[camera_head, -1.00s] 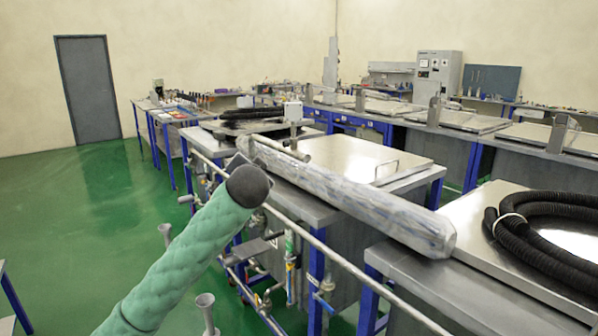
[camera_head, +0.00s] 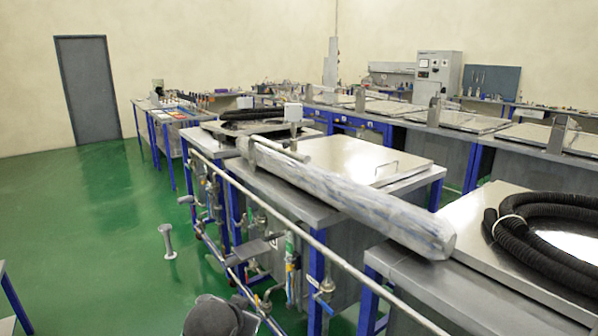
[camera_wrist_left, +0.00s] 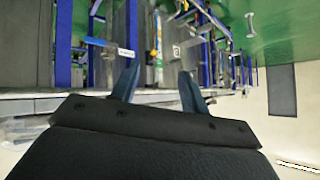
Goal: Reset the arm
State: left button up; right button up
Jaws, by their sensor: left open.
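In the left wrist view my left gripper (camera_wrist_left: 158,80) shows its two dark fingers spread apart with nothing between them. In the head view only a rounded dark grey part of my arm (camera_head: 212,316) shows at the bottom edge, left of the middle, and its gripper cannot be made out. It appears in front of the lower pipework. My right gripper is in neither current view.
A steel bench with a flat metal lid (camera_head: 340,152) stands ahead. A long wrapped tube (camera_head: 350,198) lies across it. A black hose (camera_head: 545,222) is coiled on the right bench. A rail (camera_head: 285,232) runs along the front. Green floor (camera_head: 85,220) is open at left.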

pick_arm(q)
jog(key=s+f+n+g, duration=0.1)
jog(key=s+f+g, duration=0.2)
jog(key=s+f, duration=1)
jog(key=s+a+f+n+g, duration=0.1)
jog(key=s+f+g, duration=0.3)
jog(key=s+f, duration=1)
jog(key=s, duration=0.6)
jog(key=shift+a+n+g, duration=0.15)
jog(key=shift+n+g, duration=0.15)
